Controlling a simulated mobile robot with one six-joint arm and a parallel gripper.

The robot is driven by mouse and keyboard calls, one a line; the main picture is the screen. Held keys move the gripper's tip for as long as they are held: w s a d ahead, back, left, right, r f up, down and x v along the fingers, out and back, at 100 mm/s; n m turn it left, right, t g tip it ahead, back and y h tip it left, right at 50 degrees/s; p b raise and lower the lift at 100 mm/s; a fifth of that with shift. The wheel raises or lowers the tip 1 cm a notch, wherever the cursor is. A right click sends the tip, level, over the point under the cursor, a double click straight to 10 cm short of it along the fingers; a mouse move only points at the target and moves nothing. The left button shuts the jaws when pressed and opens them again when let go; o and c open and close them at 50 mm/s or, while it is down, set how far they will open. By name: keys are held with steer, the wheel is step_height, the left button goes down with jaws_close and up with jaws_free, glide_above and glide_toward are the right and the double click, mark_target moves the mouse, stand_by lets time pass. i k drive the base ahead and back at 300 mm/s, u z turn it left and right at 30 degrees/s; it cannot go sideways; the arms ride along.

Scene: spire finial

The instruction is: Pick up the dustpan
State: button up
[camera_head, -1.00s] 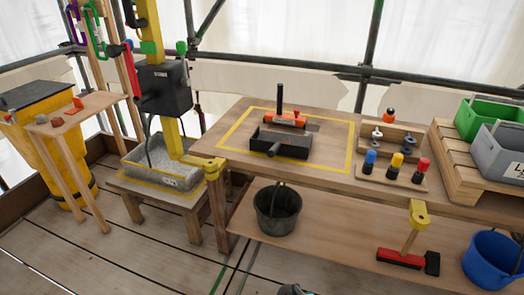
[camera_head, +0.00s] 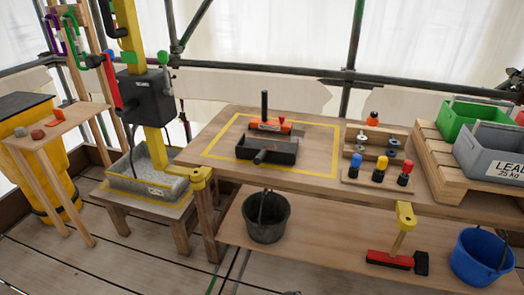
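A black open pan with a short handle toward the front, which looks like the dustpan (camera_head: 280,153), lies on the wooden bench inside a yellow taped outline. An orange-red tool (camera_head: 270,126) with a black upright handle stands right behind it. Nothing touches the pan's front handle. My gripper is not visible in the view. A small dark piece shows at the bottom edge, but too little of it to tell what it is.
The bench (camera_head: 220,135) has free room around the pan. Right of it are a rack (camera_head: 376,172) with coloured-top items and grey and green crates. A dark bucket (camera_head: 265,220), a red-headed brush (camera_head: 390,260) and a blue bucket (camera_head: 480,260) are lower down.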

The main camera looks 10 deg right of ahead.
mark_target(258, 150)
steer(key=i, duration=0.9)
steer(key=u, duration=0.05)
